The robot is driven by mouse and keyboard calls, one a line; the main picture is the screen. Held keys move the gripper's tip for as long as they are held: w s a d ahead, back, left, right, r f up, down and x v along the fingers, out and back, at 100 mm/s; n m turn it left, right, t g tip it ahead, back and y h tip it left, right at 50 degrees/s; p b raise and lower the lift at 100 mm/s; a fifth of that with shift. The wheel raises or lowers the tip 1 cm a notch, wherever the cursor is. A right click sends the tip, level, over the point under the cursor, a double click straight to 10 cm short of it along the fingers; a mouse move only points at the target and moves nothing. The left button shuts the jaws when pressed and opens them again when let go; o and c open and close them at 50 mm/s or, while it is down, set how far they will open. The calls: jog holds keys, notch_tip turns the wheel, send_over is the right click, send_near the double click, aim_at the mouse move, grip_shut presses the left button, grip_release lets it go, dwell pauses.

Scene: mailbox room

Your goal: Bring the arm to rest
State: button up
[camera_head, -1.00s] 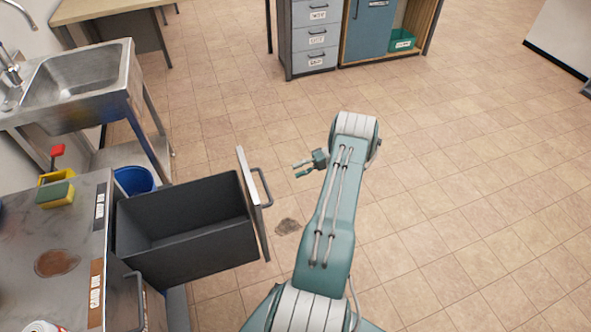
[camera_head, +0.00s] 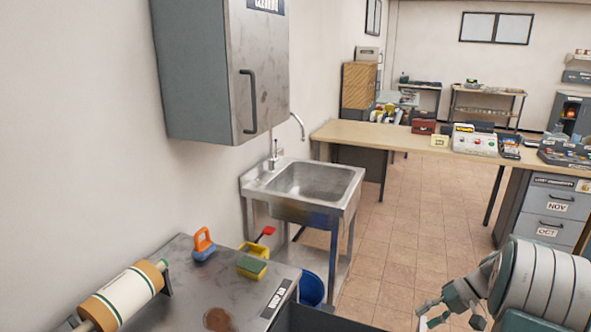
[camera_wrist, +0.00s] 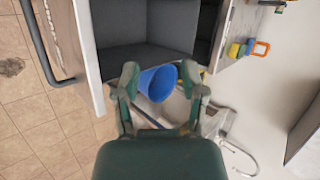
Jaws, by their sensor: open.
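My gripper (camera_head: 452,308) shows at the lower right of the head view, low over the tiled floor, beside my arm. In the wrist view my gripper (camera_wrist: 160,72) has its two fingers apart, with nothing held between them. The blue bucket (camera_wrist: 156,84) appears beyond the fingers there, apart from them as far as I can tell. An open grey drawer (camera_wrist: 145,25) fills the top of the wrist view; only a dark edge of it (camera_head: 325,318) shows at the bottom of the head view.
A steel counter (camera_head: 185,275) carries a paper roll (camera_head: 122,298), an orange-handled tool (camera_head: 203,245) and a sponge (camera_head: 251,266). Behind it are a sink (camera_head: 312,180) and wall cabinet (camera_head: 200,75). A desk (camera_head: 370,136) stands farther back. Open tiled floor (camera_head: 405,220) lies between.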

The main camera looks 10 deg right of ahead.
jog(key=s+a+r+n+g+h, duration=0.1)
jog(key=s+a+r+h, duration=0.15)
jog(key=a+r, duration=0.5)
jog(key=s+a+r+n+h, duration=0.1)
jog(key=a+r+h, duration=0.3)
jog(key=a, duration=0.6)
jog(key=s+a+r+n+t+h, duration=0.1)
jog(key=s+a+r+t, duration=0.1)
jog(key=s+a, duration=0.3)
jog(key=s+a+r+n+t+h, duration=0.1)
jog(key=s+a+r+t, duration=0.1)
jog(key=s+a, duration=0.3)
jog(key=s, duration=0.2)
jog(key=shift+s+a+r+t+h, duration=0.2)
jog(key=shift+s+r+t+h, duration=0.1)
jog(key=shift+s+h, duration=0.1)
jog(key=shift+s, duration=0.1)
